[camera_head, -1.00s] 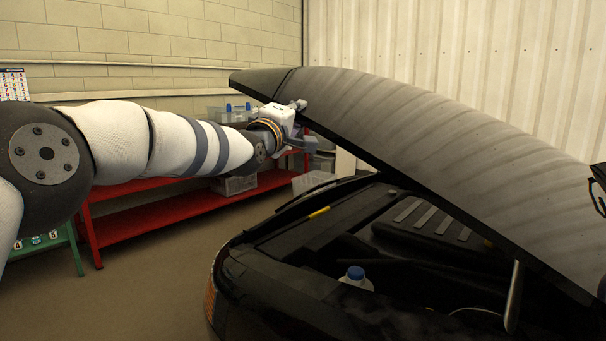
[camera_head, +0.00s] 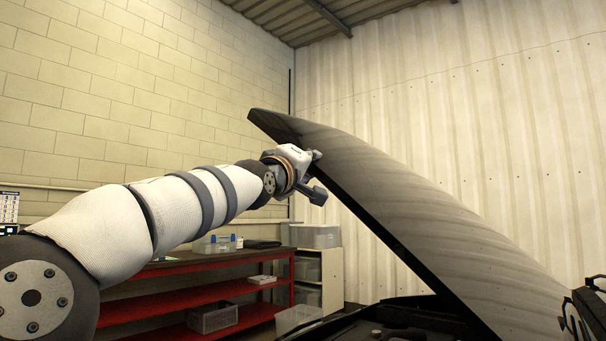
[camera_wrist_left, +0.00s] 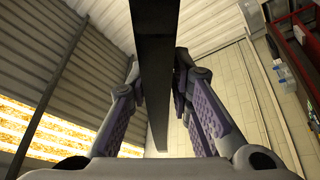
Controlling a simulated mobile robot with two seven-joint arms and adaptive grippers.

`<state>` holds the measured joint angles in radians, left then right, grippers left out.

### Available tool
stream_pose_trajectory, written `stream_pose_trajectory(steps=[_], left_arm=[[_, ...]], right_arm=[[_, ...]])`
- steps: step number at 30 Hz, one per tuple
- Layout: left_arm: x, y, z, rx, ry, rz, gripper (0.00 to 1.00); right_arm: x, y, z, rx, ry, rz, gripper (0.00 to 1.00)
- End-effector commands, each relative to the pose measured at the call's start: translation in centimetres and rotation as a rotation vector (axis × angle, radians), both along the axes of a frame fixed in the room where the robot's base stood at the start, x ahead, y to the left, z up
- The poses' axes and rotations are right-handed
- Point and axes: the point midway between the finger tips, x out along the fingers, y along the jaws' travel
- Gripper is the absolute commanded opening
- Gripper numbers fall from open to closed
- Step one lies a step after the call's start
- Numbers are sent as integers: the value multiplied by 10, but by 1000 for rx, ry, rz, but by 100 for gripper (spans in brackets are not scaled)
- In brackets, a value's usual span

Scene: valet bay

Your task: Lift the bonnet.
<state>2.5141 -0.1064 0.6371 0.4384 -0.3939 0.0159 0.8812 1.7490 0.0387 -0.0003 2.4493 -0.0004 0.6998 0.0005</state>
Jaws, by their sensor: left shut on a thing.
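The grey bonnet (camera_head: 425,215) is raised steeply, its free end high at the middle of the head view and its lower end down at the right. My left gripper (camera_head: 316,175) is shut on the bonnet's edge, one finger on each side. In the left wrist view the bonnet (camera_wrist_left: 153,35) shows as a dark edge-on bar between the two fingers of the left gripper (camera_wrist_left: 158,75).
A red shelf unit (camera_head: 190,300) stands behind my left arm, with bins on and beside it. The dark engine bay (camera_head: 400,318) shows only at the bottom of the head view. The space above the bonnet is clear up to the roof.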

Motion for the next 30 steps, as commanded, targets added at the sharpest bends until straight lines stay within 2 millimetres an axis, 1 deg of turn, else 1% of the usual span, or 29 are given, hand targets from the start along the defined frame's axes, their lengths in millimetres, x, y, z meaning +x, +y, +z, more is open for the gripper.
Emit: stream_pose_trajectory(steps=[1, 11, 12, 13, 14, 23, 28, 30], left_arm=[[-1, 1, 4, 2, -11, 4, 0], [-1, 1, 4, 4, -10, 4, 0], [-1, 1, 4, 4, -10, 4, 29], [-1, 1, 4, 4, -9, 5, 36], [-1, 1, 3, 4, -8, 4, 40], [-1, -1, 1, 3, -3, 1, 40], [-11, -9, 2, 17, -10, -12, 40], [-16, -6, -1, 19, -8, -12, 40]], right_arm=[[0, 0, 0, 0, -1, 0, 0], [0, 0, 0, 0, -1, 0, 0], [0, 0, 0, 0, -1, 0, 0], [0, 0, 0, 0, -1, 0, 0], [0, 0, 0, 0, -1, 0, 0], [0, 0, 0, 0, 0, -1, 0], [0, 0, 0, 0, 0, -1, 0], [0, 0, 0, 0, 0, 0, 0]])
